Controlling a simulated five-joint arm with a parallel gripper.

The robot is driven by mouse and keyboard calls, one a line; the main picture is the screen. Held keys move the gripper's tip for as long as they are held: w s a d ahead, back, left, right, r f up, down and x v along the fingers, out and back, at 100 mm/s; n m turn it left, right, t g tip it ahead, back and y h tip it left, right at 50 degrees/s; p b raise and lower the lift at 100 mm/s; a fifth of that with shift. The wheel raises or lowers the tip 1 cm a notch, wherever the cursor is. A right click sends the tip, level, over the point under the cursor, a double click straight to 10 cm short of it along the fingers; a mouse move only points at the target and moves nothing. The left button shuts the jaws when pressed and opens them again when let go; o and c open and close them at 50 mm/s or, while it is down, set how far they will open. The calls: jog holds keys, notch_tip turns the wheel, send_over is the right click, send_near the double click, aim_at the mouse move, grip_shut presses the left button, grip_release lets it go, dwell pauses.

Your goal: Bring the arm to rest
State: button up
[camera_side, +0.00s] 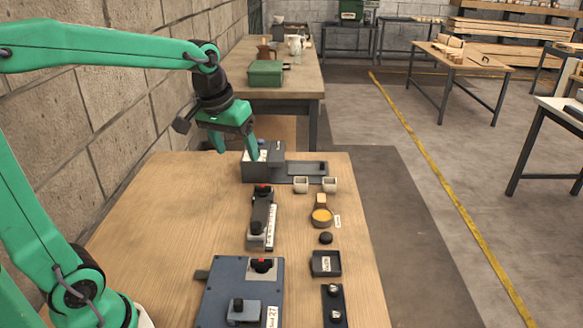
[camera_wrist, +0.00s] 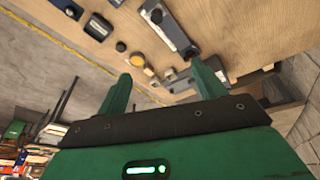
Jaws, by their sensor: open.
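My gripper (camera_side: 237,152) hangs from the arm over the far left part of the wooden table (camera_side: 185,215), its two green fingers spread apart with nothing between them. In the side view it is at the left of a dark grey fixture (camera_side: 262,173), and one finger overlaps that fixture's top. I cannot tell whether they touch. In the wrist view the open fingers (camera_wrist: 161,72) show at the middle, with the table items beyond them.
A long grey device (camera_side: 262,222), a blue box (camera_side: 215,295), two small cups (camera_side: 301,185), a dish with orange contents (camera_side: 322,217), a black puck (camera_side: 326,238) and a dark tray (camera_side: 326,270) stand on the table. A block wall (camera_side: 110,120) borders the left. The table's left part is clear.

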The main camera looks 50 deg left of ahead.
jog(key=s+d+f+m+t, duration=0.1)
jog(key=s+d+m, duration=0.1)
jog(key=s, duration=0.5)
jog(key=s+d+f+m+t, duration=0.1)
jog(key=s+d, duration=0.1)
jog(key=s, duration=0.5)
jog(key=shift+d+m, duration=0.4)
